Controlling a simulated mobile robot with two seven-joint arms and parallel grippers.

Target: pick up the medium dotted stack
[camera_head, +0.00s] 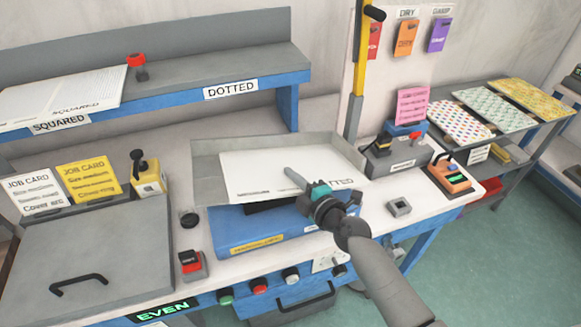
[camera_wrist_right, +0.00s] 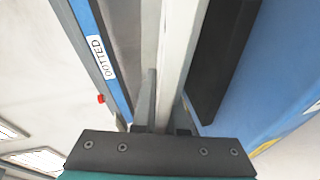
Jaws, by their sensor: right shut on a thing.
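The white dotted stack (camera_head: 265,172), with "DOTTED" printed near its front right edge, lies in front of a grey tray's back wall (camera_head: 270,142) and above a blue block (camera_head: 240,228). My right gripper (camera_head: 293,177) reaches in from the lower right and is shut on the stack's front edge. One grey finger shows on top; the lower finger is hidden. In the right wrist view the stack's pale edge (camera_wrist_right: 178,50) runs between the fingers (camera_wrist_right: 166,108). I cannot tell whether the stack is clear of its support. My left gripper is not in view.
A blue-edged shelf (camera_head: 215,78) behind holds a squared stack (camera_head: 60,95) and a "DOTTED" label. A grey lidded box (camera_head: 90,245) stands left. A red-button box (camera_head: 193,264), a small grey block (camera_head: 398,207) and an orange device (camera_head: 450,178) sit around the bench.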

